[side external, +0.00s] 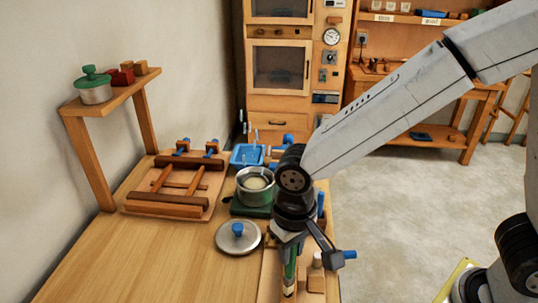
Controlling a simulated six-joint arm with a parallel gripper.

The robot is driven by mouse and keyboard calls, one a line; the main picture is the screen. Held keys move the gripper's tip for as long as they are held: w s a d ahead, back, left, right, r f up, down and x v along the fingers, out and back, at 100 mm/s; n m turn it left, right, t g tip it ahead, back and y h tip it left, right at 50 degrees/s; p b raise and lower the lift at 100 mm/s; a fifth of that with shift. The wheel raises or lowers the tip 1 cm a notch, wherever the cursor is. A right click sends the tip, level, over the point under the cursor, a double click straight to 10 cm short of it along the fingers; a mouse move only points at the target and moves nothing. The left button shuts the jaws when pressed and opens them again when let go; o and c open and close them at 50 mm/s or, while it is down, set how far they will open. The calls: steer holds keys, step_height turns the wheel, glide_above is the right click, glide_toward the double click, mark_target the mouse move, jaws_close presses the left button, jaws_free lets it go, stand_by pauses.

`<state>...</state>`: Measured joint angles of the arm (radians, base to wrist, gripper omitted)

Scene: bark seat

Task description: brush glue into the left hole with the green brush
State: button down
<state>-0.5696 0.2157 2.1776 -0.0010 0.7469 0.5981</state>
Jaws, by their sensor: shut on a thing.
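My gripper (289,246) points down at the near right part of the table and is shut on an upright green brush (290,266). The brush's lower end has a pale band and is near the bottom edge of the picture, over or beside a wooden board (269,284). I cannot tell whether its tip touches anything. An open metal pot (256,190) with pale contents, perhaps glue, stands behind the gripper on a green base. No left hole can be made out; the gripper and brush cover part of the board.
A metal lid with a blue knob (238,238) lies left of the gripper. A wooden frame in a jig (176,187) sits farther left, near a raised shelf (108,98). A blue tray (240,161) stands behind the pot. The table's front left (130,260) is clear.

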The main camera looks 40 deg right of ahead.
steer(key=shift+f, duration=0.5)
stand_by(0.7)
steer(key=shift+r, duration=0.15)
stand_by(0.4)
